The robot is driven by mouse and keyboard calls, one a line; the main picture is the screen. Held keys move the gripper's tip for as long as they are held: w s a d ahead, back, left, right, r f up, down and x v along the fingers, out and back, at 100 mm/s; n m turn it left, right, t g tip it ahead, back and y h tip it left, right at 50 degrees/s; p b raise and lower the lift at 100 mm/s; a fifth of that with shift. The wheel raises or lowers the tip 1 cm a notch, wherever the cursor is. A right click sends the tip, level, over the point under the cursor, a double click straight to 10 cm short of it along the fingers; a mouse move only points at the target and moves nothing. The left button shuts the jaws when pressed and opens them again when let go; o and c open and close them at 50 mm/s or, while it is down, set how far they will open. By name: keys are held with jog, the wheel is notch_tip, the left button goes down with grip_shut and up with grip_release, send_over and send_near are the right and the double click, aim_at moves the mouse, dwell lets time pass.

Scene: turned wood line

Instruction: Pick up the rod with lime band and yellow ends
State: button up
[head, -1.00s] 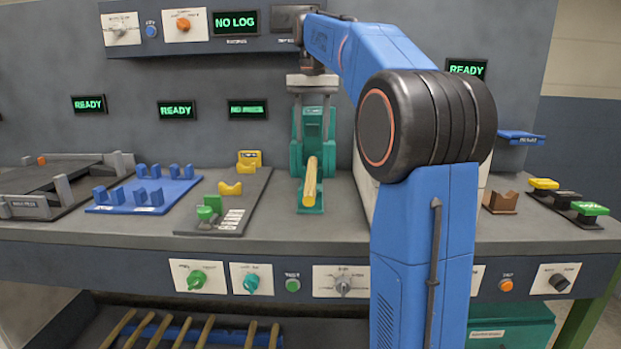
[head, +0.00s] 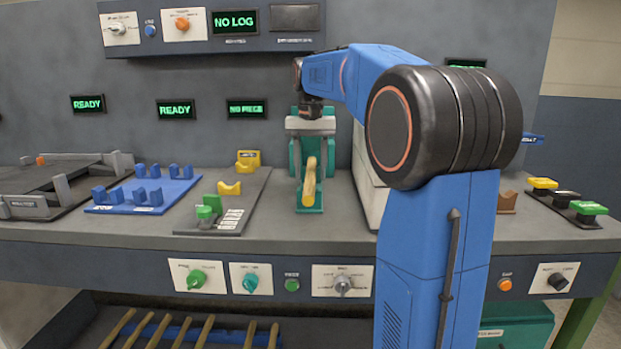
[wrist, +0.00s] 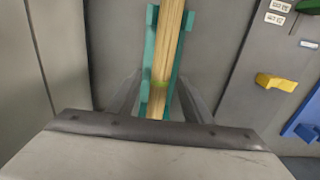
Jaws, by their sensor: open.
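A pale yellow wooden rod (head: 309,186) lies in a teal holder (head: 310,210) on the bench, with its near end toward me in the head view. My gripper (head: 311,162) is open above the holder, pointing down. In the wrist view my gripper (wrist: 158,82) has one finger on each side of the rod, with gaps; I cannot tell their exact height.
A dark plate with yellow rests (head: 230,188) and a blue fixture (head: 145,197) stand left of the holder. A pale panel (head: 368,195) stands close on its right. Several other rods (head: 200,331) lie on a lower rack. The bench front before the holder is clear.

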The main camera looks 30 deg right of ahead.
aim_at(310, 182)
grip_shut()
jog(key=shift+r, duration=0.1)
jog(key=shift+r, duration=0.6)
jog(key=s+a, duration=0.1)
jog(key=s, duration=0.1)
jog(key=s+a, duration=0.3)
jog(key=s, duration=0.1)
jog(key=shift+s+a+f, duration=0.1)
jog(key=shift+s+a, duration=0.1)
jog(key=shift+s, duration=0.1)
notch_tip(310, 182, up, 14)
